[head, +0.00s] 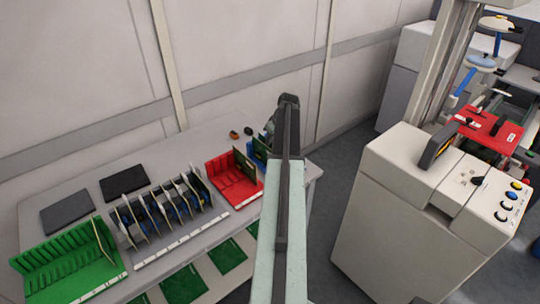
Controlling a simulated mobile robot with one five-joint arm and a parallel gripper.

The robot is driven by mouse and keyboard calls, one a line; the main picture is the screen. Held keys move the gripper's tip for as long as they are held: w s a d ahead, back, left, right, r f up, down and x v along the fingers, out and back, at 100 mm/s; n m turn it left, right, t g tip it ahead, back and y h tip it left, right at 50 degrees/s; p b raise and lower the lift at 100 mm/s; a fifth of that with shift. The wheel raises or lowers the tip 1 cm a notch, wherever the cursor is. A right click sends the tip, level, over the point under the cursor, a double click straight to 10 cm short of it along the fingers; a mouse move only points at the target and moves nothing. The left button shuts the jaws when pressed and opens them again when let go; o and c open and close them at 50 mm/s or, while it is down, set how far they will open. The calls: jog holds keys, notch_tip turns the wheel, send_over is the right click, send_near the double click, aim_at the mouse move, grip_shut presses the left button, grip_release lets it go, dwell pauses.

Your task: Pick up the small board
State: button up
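Several green boards stand in racks on the grey trolley top; which one is the small board I cannot tell. One green board (244,163) stands at the right end of the red rack (229,185). Another board stands in the blue rack (257,158), partly hidden behind my arm. A board (105,240) with a pale edge stands in the green rack (62,262) at front left. My arm reaches from the bottom middle up over the trolley's right end. My gripper (286,108) is a dark shape at its far end; its fingers cannot be made out.
A grey rack (178,238) holds several upright boards. Two dark flat pads (67,212) lie behind it. Green boards (226,255) lie on the lower shelf. A white machine (400,215) with buttons stands right, across a floor gap. A wall runs behind the trolley.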

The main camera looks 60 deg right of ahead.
jog(key=b+x, duration=0.2)
jog(key=x, duration=0.1)
jog(key=shift+f, duration=0.4)
jog(key=shift+r, duration=0.15)
jog(key=shift+f, duration=0.25)
grip_shut()
dwell(1.2)
